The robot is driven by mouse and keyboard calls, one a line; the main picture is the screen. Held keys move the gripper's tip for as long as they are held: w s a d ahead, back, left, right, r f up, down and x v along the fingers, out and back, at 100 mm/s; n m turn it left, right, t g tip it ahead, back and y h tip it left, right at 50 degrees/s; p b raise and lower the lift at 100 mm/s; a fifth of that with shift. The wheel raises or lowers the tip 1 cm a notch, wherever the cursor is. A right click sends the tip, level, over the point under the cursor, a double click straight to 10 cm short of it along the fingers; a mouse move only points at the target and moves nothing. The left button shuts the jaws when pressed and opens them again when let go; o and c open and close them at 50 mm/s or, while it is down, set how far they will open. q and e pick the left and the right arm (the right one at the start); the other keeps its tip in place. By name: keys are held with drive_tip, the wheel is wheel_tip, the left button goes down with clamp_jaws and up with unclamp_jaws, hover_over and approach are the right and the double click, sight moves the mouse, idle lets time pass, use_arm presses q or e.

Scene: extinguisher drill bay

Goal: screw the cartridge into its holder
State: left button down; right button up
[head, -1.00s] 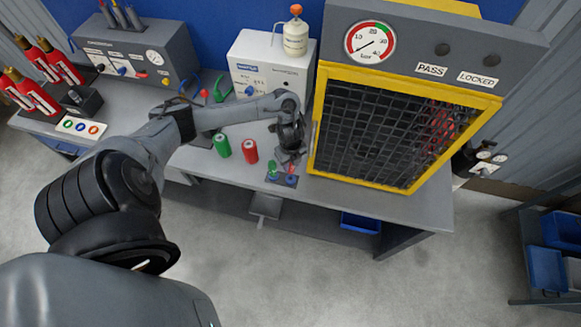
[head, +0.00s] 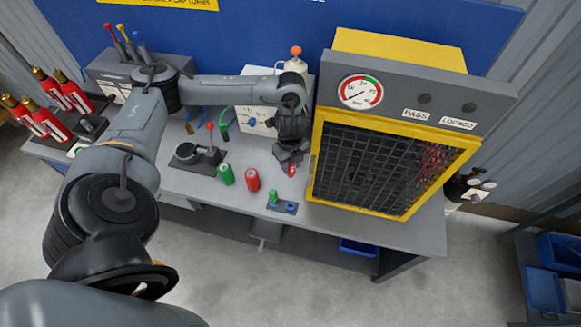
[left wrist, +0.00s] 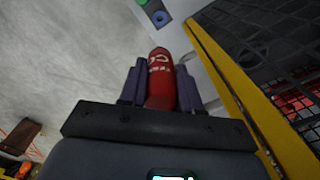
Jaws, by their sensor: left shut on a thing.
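My left gripper (head: 291,155) is shut on a red cartridge (left wrist: 160,78), gripped between its two fingers in the left wrist view. The cartridge's lower end (head: 292,170) shows below the jaws in the head view. The small dark holder block (head: 273,206) sits near the bench's front edge, slightly nearer the front than the gripper, and the cartridge is apart from it. A green piece stands at its left and a blue ring lies at its right. In the left wrist view the block's blue ring (left wrist: 160,18) shows beyond the cartridge's far end. My right gripper is not in view.
A yellow-framed mesh cage (head: 318,160) stands close to the right of the gripper. A green cylinder (head: 226,174) and a red cylinder (head: 253,180) stand left of the holder. A black stand (head: 187,153) is farther left. A white box (head: 258,92) is behind.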

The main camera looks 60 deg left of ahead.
use_arm(q)
drive_tip(key=shift+r+p, duration=0.55)
drive_tip(key=shift+r, duration=0.85)
